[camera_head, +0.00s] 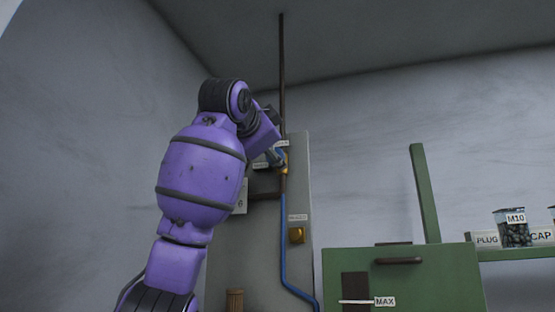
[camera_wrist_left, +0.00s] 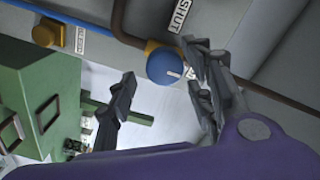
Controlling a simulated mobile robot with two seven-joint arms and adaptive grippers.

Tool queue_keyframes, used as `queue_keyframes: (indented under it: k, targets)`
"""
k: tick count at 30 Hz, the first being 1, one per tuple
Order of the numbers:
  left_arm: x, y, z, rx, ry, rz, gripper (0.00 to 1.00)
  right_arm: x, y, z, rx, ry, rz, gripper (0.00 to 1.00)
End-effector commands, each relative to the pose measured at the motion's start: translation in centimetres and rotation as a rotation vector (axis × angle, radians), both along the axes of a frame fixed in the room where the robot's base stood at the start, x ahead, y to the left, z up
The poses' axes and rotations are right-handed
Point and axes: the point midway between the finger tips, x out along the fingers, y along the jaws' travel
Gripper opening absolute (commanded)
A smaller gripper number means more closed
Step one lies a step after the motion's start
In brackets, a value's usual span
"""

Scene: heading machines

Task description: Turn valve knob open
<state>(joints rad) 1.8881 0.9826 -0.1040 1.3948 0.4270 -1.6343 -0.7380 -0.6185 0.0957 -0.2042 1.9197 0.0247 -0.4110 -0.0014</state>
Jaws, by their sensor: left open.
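The valve knob (camera_wrist_left: 161,67) is a round blue knob with a white pointer line, on a brass-coloured fitting (camera_wrist_left: 151,47) of the pipe. A label reading SHUT (camera_wrist_left: 180,16) is beside it. In the head view, the valve area is at the wall panel and the arm partly hides it; a brass part (camera_head: 284,169) shows there. My left gripper (camera_wrist_left: 160,72) is open, with its fingers apart on either side of the knob in the wrist view. I cannot tell whether they touch it. My right gripper is not in view.
A grey panel (camera_head: 299,190) carries a brown pipe (camera_head: 282,70), a blue pipe (camera_head: 283,245) and a yellow box (camera_head: 296,235). A green machine (camera_head: 440,280) with a MAX label stands at right. A shelf (camera_head: 520,254) beyond it holds a jar (camera_head: 513,232) and labelled boxes.

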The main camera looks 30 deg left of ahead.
Motion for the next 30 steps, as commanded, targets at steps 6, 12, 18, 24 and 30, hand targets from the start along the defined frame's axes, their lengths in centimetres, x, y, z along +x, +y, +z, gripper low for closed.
queue_keyframes:
  k: [6,12,18,24,30]
  targets:
    - [-4.5,-1.1,0.1,0.002,-0.003,0.000,0.48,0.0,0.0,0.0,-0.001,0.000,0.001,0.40]
    - [-6.6,-1.7,0.0,0.001,0.000,0.000,0.48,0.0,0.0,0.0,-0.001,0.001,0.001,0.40]
    - [-7.0,-1.8,-0.1,0.000,0.002,0.000,0.48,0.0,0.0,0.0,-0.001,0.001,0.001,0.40]
    - [-7.0,-1.8,0.0,0.000,0.002,0.000,0.48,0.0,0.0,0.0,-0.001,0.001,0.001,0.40]
    - [-7.0,-1.8,0.0,0.001,0.002,-0.001,0.48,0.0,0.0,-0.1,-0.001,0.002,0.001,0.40]
